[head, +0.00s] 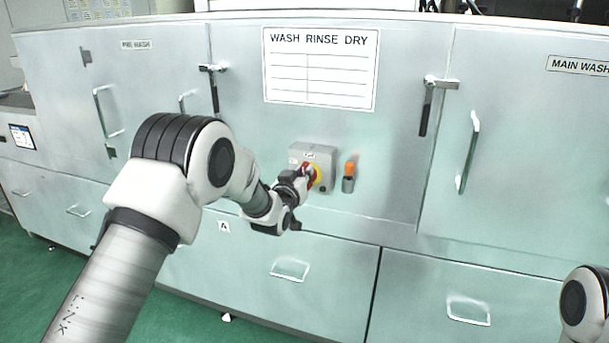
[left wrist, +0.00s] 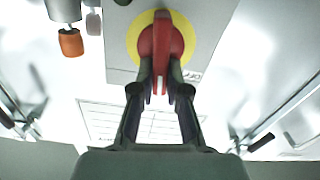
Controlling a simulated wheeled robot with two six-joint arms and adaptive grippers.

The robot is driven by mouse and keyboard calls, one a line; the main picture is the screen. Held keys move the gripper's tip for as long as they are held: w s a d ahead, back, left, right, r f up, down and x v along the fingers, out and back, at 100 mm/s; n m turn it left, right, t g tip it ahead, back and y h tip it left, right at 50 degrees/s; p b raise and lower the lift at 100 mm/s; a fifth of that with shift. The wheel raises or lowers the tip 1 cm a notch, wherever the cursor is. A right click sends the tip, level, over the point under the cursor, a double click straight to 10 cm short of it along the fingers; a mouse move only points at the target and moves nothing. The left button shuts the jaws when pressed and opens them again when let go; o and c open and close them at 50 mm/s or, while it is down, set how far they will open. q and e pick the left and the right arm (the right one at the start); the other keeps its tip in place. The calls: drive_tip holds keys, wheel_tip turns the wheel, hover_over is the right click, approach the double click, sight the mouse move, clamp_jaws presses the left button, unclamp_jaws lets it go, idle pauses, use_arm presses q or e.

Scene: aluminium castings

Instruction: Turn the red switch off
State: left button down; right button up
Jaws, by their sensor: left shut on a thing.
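The red switch (head: 310,171) is a rotary knob on a yellow disc, set on a grey box (head: 325,157) on the washer's front panel. In the left wrist view the red knob (left wrist: 162,42) has its handle lying along the picture's vertical, between my fingers. My left gripper (head: 303,179) is at the knob. In the left wrist view its two fingers (left wrist: 161,86) are shut on the knob's handle, one on each side. A small label beside the knob is partly hidden by a finger. My right gripper is not in view.
A white sign (head: 320,90) is above. Door latches (head: 432,98) and handles (head: 468,152) stick out from the panel. Green floor (head: 35,270) lies at lower left.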

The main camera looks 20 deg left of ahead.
use_arm(q)
drive_tip(key=shift+a+f+n+b, duration=0.35)
drive_tip(key=shift+n+b, duration=0.4)
drive_tip(key=shift+n, duration=1.95)
drive_tip(key=shift+a+f+n+b, duration=0.3)
drive_tip(key=shift+n+b, duration=0.4)
drive_tip(key=shift+n, duration=2)
drive_tip(key=shift+a+f+n+b, duration=0.35)
drive_tip(key=shift+n+b, duration=0.4)
drive_tip(key=shift+n, duration=1.95)
drive_tip(key=shift+d, duration=0.1)
drive_tip(key=c, duration=1.2)
unclamp_jaws()
drive_tip(key=shift+o, duration=0.2)
drive_tip(key=s, duration=1.2)
drive_tip(key=shift+a, duration=0.25)
